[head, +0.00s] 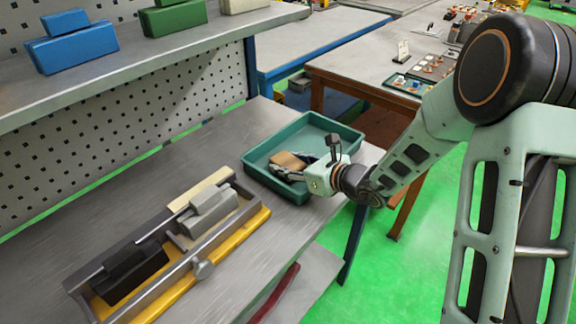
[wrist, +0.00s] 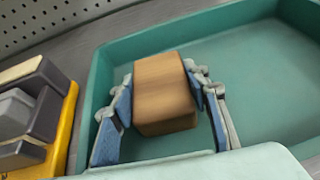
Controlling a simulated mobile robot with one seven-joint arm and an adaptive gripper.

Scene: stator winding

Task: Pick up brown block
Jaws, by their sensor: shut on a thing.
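The brown block (wrist: 163,90) is between the two blue-padded fingers of my gripper (wrist: 164,105) in the wrist view. The fingers press on its left and right sides. In the head view the brown block (head: 290,160) shows at the end of my gripper (head: 297,164), over the green tray (head: 262,149). I cannot tell whether the block touches the tray floor or hangs above it. The tray holds nothing else that I can see.
A yellow-based fixture (head: 171,288) with metal rods and grey and black blocks stands left of the tray on the grey bench. A shelf above carries a blue block (head: 78,45) and a green block (head: 175,17). Another table (head: 370,75) with small parts stands behind.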

